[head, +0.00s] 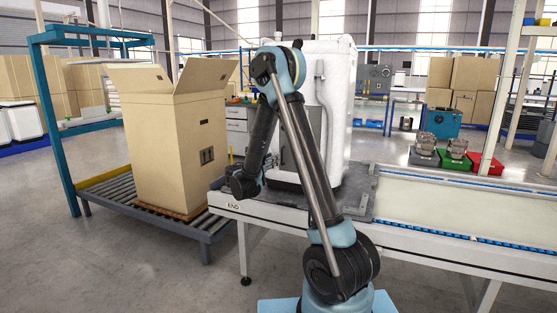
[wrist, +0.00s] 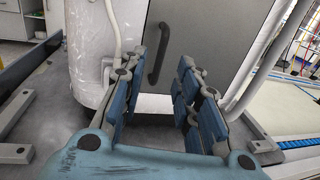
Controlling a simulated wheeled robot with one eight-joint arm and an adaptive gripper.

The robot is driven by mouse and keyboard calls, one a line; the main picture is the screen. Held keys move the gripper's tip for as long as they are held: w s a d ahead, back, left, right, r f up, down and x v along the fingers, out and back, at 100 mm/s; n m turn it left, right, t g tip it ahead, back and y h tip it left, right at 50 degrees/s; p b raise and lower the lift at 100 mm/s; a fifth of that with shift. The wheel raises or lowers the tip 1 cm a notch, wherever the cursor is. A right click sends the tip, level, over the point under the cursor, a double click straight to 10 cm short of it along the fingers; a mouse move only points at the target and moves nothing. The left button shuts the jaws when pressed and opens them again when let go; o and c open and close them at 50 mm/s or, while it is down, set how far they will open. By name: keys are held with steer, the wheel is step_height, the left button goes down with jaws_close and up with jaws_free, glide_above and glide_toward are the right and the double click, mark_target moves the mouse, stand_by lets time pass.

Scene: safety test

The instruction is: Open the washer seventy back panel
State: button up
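The washer (head: 337,100) is a tall white machine standing on the end of the conveyor, partly hidden behind my arm. In the wrist view its white body (wrist: 92,50) fills the upper left. The back panel (wrist: 205,40) is a flat grey sheet facing the wrist camera, with a dark vertical bar handle (wrist: 158,52). The panel looks closed. My gripper (wrist: 163,72) is open, its two blue fingers spread with nothing between them. The handle shows beyond the fingertips, lined up with the gap; contact is not visible. In the head view my gripper (head: 242,184) is low, left of the washer.
A dark grey plate (head: 362,188) lies under the washer on the conveyor (head: 450,205). An open cardboard box (head: 172,150) stands on a roller table at left. The front floor is clear.

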steer(key=x, duration=0.6)
steer(key=shift+d, duration=0.15)
steer(key=shift+w, duration=0.1)
steer(key=shift+c, duration=0.2)
jaws_close()
